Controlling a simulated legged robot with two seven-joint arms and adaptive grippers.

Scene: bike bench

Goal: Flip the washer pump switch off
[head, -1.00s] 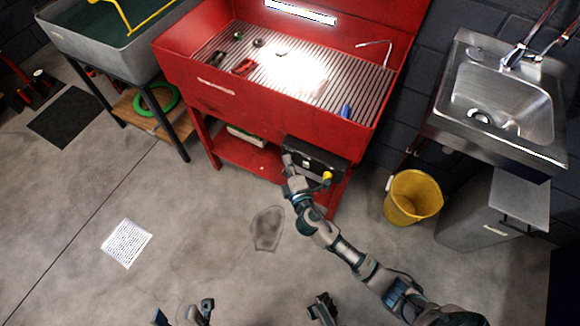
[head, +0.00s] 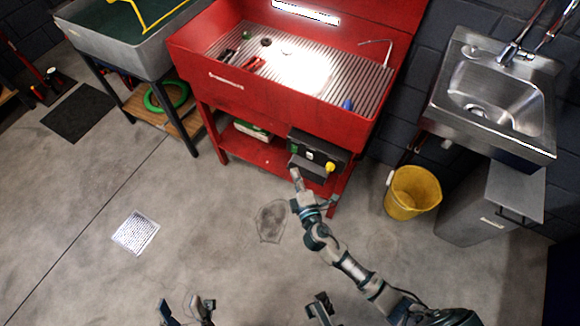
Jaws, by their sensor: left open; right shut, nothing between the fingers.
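A dark control box (head: 319,153) is fixed to the front of the red parts washer (head: 260,98), low at its right. It carries a yellow knob (head: 330,167) and a small green part (head: 294,146) at its left end. The pump switch is too small to make out, and so is its position. My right gripper (head: 293,172) is shut and empty, just below the left end of the box. I cannot tell whether it touches the box. My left gripper (head: 258,306) is open at the bottom edge, over the floor and far from the washer, only partly in view.
A yellow bucket (head: 412,193) and a grey bin (head: 490,207) stand right of the washer, below a steel sink (head: 494,92). A grey basin (head: 125,40) on legs stands at the left. A floor drain (head: 135,233) lies in open concrete floor.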

